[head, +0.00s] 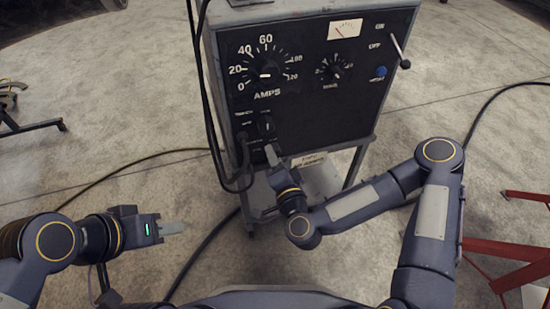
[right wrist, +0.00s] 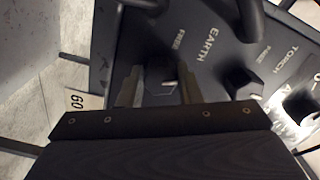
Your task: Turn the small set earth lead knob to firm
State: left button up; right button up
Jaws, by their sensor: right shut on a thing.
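The set's black front panel (head: 305,80) fills the upper middle of the head view. My right gripper (head: 272,156) is at the panel's lower left corner. In the right wrist view its two fingers (right wrist: 160,90) stand on either side of a small black knob (right wrist: 160,74) and are shut on it. The lettering EARTH (right wrist: 208,45) is beside this knob. The knob's pointer is too unclear to read, and the gripper body hides part of the view.
A second black knob (right wrist: 240,82) sits close to the right finger, near the TORCH lettering. Thick cables (head: 205,90) hang down the panel's left side. A large AMPS dial (head: 265,72) is above. A red metal frame (head: 510,255) stands at the lower right.

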jog(key=shift+m, duration=1.9)
jog(key=o, duration=1)
jog(key=shift+c, duration=0.2)
jog(key=p+v, duration=0.1)
jog(key=v, duration=0.7)
jog(key=shift+r, duration=0.1)
